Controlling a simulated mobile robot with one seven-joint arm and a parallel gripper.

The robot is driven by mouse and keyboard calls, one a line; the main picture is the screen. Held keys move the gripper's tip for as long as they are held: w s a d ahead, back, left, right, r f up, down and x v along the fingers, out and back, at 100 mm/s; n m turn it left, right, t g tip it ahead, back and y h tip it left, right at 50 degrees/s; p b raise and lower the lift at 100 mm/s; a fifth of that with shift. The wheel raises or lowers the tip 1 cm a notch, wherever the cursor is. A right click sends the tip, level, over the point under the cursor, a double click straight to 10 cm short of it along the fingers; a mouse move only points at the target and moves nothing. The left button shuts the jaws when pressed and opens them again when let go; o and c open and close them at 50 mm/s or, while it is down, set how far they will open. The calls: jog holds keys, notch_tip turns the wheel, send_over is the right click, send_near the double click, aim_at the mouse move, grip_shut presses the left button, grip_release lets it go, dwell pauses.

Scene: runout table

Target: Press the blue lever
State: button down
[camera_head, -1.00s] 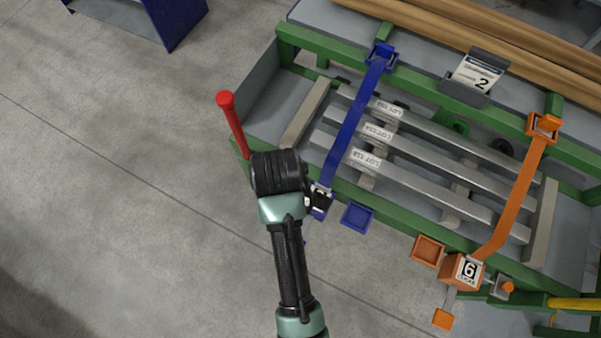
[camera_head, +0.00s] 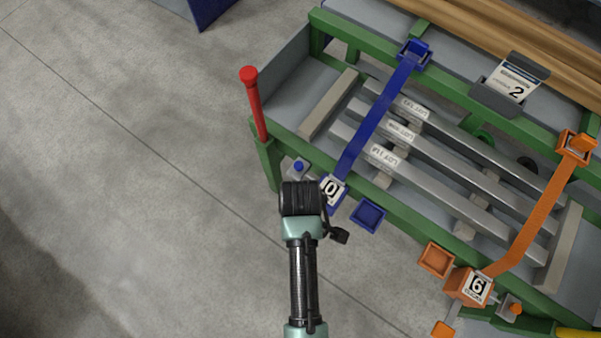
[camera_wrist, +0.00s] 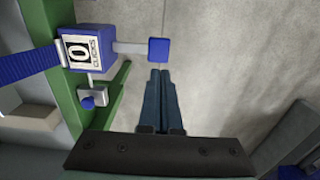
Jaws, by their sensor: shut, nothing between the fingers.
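The blue lever is a short grey bar with a square blue pad (camera_wrist: 158,51) at its end. It sticks out from the blue ratchet box (camera_wrist: 85,47), whose face reads 0 clicks, in the wrist view. My gripper (camera_wrist: 160,72) is shut and empty, its fingertips just below the pad in the picture; whether they touch it I cannot tell. In the head view the blue box (camera_head: 331,193) shows beside my wrist, which hides the lever and my fingers. A blue strap (camera_head: 375,120) runs from the box over the bars.
A blue knob (camera_head: 298,167) sits on a grey bracket beside the box. A red-handled lever (camera_head: 254,105) stands at the table's left corner. An empty blue holder (camera_head: 368,215) and an orange box (camera_head: 470,286) reading 6 line the green front rail. Open floor lies left.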

notch_tip(320, 180, down, 11)
jog(key=shift+r+b, duration=0.15)
jog(key=shift+b, duration=0.85)
jog(key=shift+s+a+f+t+h+b, duration=0.1)
jog(key=shift+s+f+t+h+b, duration=0.15)
jog(key=shift+f+t, duration=0.3)
jog(key=shift+s+a+f+t+h+b, duration=0.1)
jog(key=shift+f+t+h, duration=0.25)
jog(key=shift+f, duration=0.25)
notch_tip(320, 180, down, 2)
jog(key=shift+f+t+h+b, duration=0.1)
jog(key=shift+t+h+b, duration=0.5)
jog(key=shift+t+b, duration=0.15)
notch_tip(320, 180, down, 2)
jog(key=shift+w+f+b, duration=0.1)
jog(key=shift+b, duration=0.3)
jog(key=shift+f, duration=0.1)
